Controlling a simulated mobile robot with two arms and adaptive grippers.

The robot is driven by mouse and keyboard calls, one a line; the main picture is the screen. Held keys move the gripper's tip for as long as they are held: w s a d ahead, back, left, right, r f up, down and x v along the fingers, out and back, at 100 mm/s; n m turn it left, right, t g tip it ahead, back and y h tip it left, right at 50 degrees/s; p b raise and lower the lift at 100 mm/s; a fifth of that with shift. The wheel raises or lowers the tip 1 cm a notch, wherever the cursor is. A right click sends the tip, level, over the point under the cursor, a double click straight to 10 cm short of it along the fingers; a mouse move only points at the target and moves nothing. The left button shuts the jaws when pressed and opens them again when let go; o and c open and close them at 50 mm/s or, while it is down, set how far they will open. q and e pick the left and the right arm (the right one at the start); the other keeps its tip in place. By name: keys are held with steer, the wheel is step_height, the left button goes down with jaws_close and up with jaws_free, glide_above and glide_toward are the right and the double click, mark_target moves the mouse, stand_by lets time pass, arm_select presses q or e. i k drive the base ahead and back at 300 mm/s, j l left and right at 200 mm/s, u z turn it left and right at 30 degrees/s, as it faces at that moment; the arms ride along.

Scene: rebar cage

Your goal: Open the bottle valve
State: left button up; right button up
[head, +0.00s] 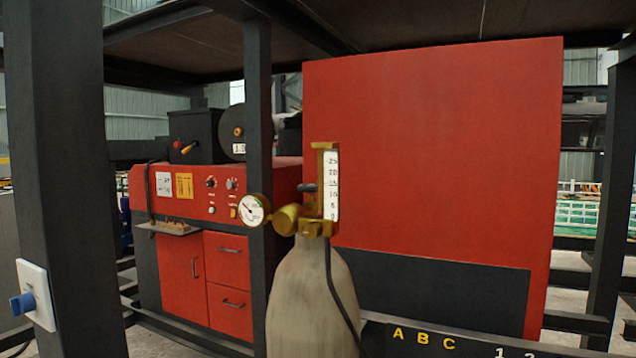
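A grey-beige gas bottle (312,300) stands upright in the lower middle of the head view, its lower part cut off by the frame. Brass valve fittings (317,229) sit on its top. A round brass piece (287,219) sticks out to the left, and a round white-faced gauge (254,210) is beside it. A small dark knob (308,188) shows just above, at the left of a brass-framed flow scale (331,186). I cannot tell whether the valve is open or closed. Neither of my grippers is in view.
A dark post (259,130) stands just behind the gauge. A thick dark post (66,180) at the left bears a white plate with a blue switch (24,304). A red welding machine (205,190) and a large red panel (440,150) stand behind. A black hose (335,285) runs down the bottle.

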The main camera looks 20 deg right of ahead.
mark_target(311, 188)
steer(key=i+j, duration=0.15)
steer(key=j, duration=0.2)
steer(key=i+j+z, duration=0.15)
steer(key=j, duration=0.6)
steer(key=i+j+z, duration=0.15)
steer(key=j, duration=0.25)
steer(key=i+j, duration=0.15)
steer(key=j, duration=0.25)
steer(key=z, duration=0.05)
